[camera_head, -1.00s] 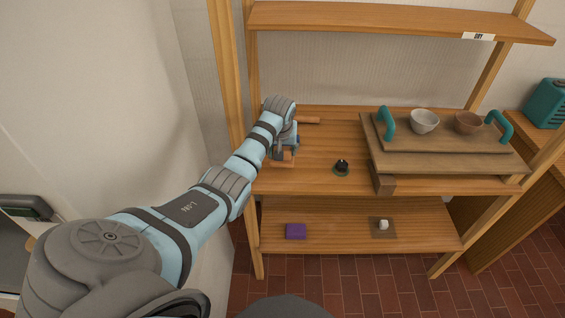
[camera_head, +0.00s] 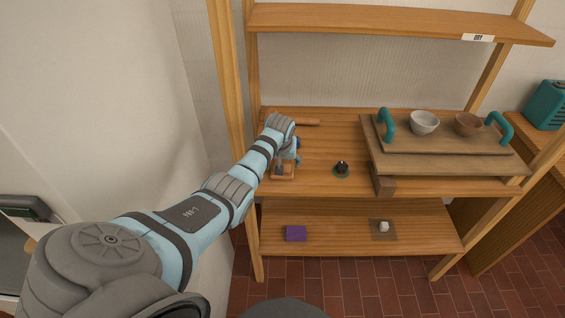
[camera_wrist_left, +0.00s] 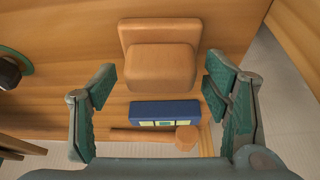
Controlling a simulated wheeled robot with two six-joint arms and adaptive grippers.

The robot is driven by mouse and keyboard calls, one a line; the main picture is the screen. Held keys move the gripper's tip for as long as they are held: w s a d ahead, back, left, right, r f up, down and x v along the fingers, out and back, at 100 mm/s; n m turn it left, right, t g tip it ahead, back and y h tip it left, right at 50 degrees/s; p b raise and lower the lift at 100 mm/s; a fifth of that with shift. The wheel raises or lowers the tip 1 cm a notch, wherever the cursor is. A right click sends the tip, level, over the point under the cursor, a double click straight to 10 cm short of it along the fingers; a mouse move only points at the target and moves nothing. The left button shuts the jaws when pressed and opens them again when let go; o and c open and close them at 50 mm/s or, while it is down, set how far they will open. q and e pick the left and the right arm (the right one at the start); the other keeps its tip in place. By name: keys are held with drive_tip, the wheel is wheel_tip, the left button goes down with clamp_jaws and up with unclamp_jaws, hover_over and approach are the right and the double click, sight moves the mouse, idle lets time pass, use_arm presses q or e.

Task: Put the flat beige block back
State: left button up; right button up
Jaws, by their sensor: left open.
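My left gripper (camera_wrist_left: 160,93) is open, its two fingers wide apart in the left wrist view. Beyond its fingertips is a beige-orange block (camera_wrist_left: 160,68) with rounded edges, next to or on a flat piece of like colour (camera_wrist_left: 158,30); I cannot tell which. Neither finger touches them. In the head view my left gripper (camera_head: 287,158) is low over the left part of the middle shelf, and a brown-orange block (camera_head: 284,171) shows just in front of it. The gripper and wrist partly hide that spot. My right gripper is not in view.
A blue box (camera_wrist_left: 165,112) and a wooden handled piece (camera_wrist_left: 150,135) lie close to the fingers. A black knob on a green disc (camera_head: 341,167) stands right of the gripper. Further right is a raised board with a tray (camera_head: 450,140) and bowls. The shelf's left post (camera_head: 226,90) is close.

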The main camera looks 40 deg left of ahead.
use_arm(q)
drive_tip(key=shift+f+b, duration=0.15)
drive_tip(key=shift+b, duration=0.25)
drive_tip(key=w+p+v, duration=0.1)
drive_tip(key=p+v, duration=0.2)
drive_tip(key=v, duration=1.1)
drive_tip(key=shift+r, duration=0.55)
